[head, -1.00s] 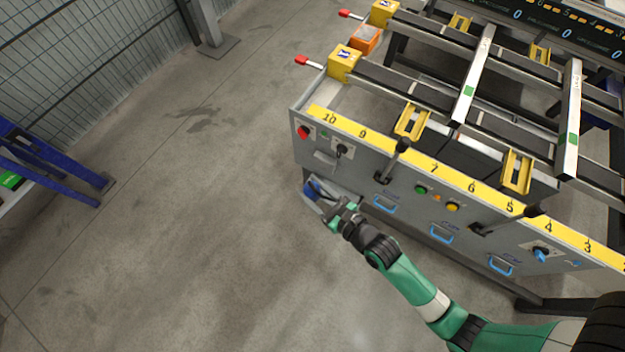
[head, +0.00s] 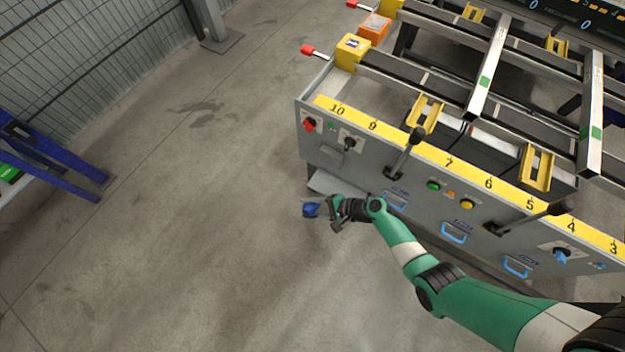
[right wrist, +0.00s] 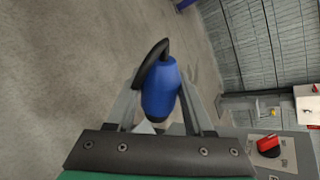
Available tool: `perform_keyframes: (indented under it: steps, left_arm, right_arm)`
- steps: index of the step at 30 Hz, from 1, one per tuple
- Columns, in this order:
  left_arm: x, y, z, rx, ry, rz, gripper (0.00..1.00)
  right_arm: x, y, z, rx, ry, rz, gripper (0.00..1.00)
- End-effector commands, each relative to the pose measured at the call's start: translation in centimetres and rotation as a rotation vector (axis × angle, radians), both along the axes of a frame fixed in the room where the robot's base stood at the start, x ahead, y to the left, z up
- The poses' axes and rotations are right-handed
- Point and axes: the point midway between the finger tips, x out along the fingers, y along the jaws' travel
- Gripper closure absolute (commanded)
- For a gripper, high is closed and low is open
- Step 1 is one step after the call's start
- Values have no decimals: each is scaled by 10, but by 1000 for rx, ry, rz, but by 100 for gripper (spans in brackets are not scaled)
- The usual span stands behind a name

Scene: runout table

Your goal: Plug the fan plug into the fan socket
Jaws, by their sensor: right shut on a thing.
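My right gripper (head: 326,208) is shut on the fan plug, a blue rounded body (head: 311,210), just off the left end of the grey runout table (head: 325,160). The right wrist view shows the plug (right wrist: 161,95) between the two fingers, with a black cable (right wrist: 150,62) curving from its far end. The end of the plug towards the palm is partly hidden. I cannot make out the fan socket for sure in either view. My left gripper is not in view.
A small grey shelf (head: 340,186) juts from the table's lower front, beside my gripper. The front panel carries a red knob (head: 309,125), black levers (head: 407,152) and blue handles (head: 455,232). Open concrete floor (head: 180,220) lies left, with a blue stand (head: 50,160) beyond.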

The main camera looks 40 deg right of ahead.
Motion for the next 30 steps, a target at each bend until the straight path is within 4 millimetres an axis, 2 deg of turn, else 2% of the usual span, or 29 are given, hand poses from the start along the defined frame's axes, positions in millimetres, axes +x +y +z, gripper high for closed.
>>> perform_keyframes:
  steps: [1, 3, 7, 10, 12, 15, 19, 30]
  left_arm:
    - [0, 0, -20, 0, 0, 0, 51]
    - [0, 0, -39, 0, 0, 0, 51]
    - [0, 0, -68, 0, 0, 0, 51]
    - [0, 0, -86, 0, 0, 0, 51]
    - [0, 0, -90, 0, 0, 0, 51]
    - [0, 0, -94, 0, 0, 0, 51]
    - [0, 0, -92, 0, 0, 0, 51]
    - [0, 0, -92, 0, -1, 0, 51]
  right_arm:
    - [7, -4, -24, -52, -18, 42, 100]
    - [17, -10, -49, -147, -56, 89, 100]
    - [40, -29, -74, -321, -120, 62, 100]
    - [62, -50, -78, -444, -157, 15, 100]
    - [71, -61, -72, -503, -170, -3, 100]
    - [76, -69, -71, -573, -186, -17, 100]
    - [75, -71, -69, -625, -201, -21, 100]
    - [74, -72, -69, -622, -200, -16, 100]
